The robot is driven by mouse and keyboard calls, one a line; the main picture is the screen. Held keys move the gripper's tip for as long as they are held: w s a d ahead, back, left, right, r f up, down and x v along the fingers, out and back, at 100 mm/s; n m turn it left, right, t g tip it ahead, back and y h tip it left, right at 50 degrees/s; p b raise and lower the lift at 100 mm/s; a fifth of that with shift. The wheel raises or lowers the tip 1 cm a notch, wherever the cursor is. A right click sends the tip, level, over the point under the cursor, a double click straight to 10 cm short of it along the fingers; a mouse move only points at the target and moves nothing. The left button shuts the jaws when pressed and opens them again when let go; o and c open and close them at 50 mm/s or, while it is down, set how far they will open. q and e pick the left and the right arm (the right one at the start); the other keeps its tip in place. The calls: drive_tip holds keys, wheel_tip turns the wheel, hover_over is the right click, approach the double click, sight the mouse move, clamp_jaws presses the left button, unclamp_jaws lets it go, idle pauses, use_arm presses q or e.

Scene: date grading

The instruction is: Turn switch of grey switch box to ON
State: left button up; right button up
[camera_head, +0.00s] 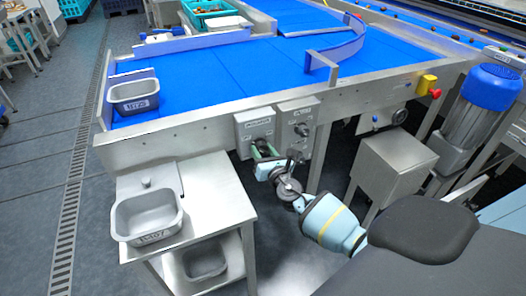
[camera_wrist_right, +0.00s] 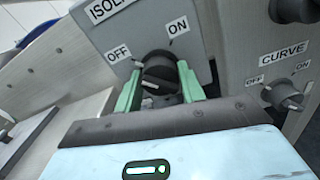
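The grey switch box (camera_head: 254,124) labelled ISOL… hangs on the front of the conveyor frame; it fills the top of the right wrist view (camera_wrist_right: 190,57). Its dark round switch (camera_wrist_right: 160,69) sits below the OFF and ON labels, OFF upper left and ON upper right. A pale mark shows on the switch's lower left; which label it points to is unclear. My right gripper (camera_wrist_right: 158,82) has its green fingers apart, one each side of the switch. Whether they touch it is not clear. In the head view the right gripper (camera_head: 262,150) partly covers the switch. My left gripper is out of view.
A second grey box (camera_head: 298,123) with a CURVE switch (camera_wrist_right: 284,95) is close on the right. A steel stand (camera_head: 215,190) with a grey bin (camera_head: 150,236) is at lower left. The blue conveyor (camera_head: 220,70) lies above. An emergency button (camera_head: 435,93) is at right.

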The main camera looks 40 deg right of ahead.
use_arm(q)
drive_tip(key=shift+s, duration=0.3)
use_arm(e)
drive_tip(key=shift+c, duration=0.6)
